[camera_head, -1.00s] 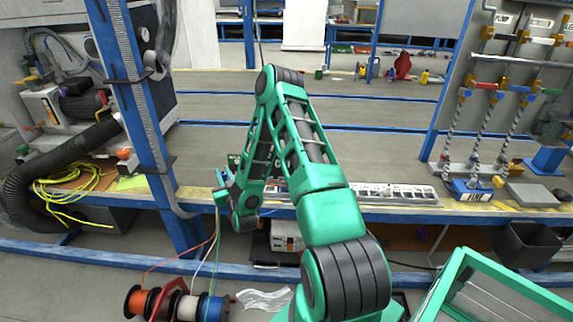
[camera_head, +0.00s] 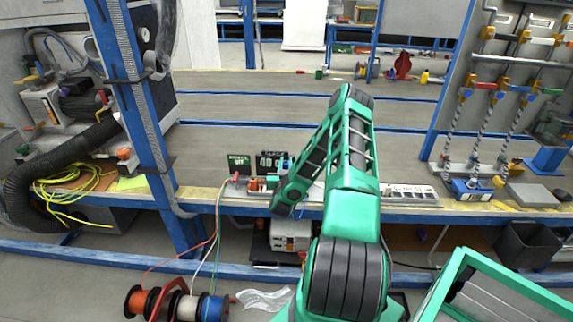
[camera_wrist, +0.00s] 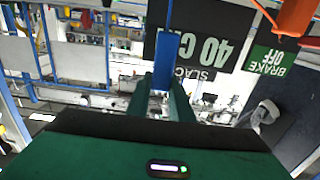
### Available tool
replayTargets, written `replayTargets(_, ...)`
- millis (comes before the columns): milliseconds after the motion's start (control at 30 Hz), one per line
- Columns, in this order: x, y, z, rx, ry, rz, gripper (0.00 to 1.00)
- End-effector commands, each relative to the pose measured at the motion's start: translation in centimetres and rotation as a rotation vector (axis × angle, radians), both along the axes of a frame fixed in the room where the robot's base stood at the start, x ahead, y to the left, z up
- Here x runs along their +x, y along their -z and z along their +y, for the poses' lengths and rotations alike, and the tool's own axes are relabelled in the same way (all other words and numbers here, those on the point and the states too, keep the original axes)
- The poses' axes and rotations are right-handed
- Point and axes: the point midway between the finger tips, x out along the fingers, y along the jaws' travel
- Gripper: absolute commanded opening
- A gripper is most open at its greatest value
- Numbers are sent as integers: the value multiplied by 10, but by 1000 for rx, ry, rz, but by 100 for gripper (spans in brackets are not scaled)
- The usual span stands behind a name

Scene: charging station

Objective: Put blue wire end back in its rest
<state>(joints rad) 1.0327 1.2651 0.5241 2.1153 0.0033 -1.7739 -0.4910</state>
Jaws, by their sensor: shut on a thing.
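My gripper (camera_wrist: 162,100) shows its two green fingers in the wrist view, shut on the blue wire end (camera_wrist: 163,70). A thin blue strand (camera_wrist: 169,14) runs from it towards the top of that view. In the head view my gripper is at the front bench edge, just right of the small signs, and is mostly hidden by my arm. The blue spool (camera_head: 210,308) stands on the floor at the lower left, with thin wires (camera_head: 217,215) rising to the bench. I cannot make out the rest for the blue wire end.
A "40 CM SLACK" sign (camera_head: 270,158) and a "BRAKE OFF" sign (camera_head: 238,163) stand on the bench near my gripper. A small orange part (camera_head: 253,185) sits below them. A blue post (camera_head: 150,120) rises at left. The bench behind is mostly clear.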

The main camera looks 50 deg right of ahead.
Motion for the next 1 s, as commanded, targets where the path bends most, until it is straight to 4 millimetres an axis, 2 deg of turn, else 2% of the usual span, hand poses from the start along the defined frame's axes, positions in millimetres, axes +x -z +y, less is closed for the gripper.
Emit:
replayTargets(267,0,5,1,3,-1,-2,0)
replayTargets(700,0,41,2,4,0,-3,0)
replayTargets(1000,-1,56,1,4,-1,-3,0)
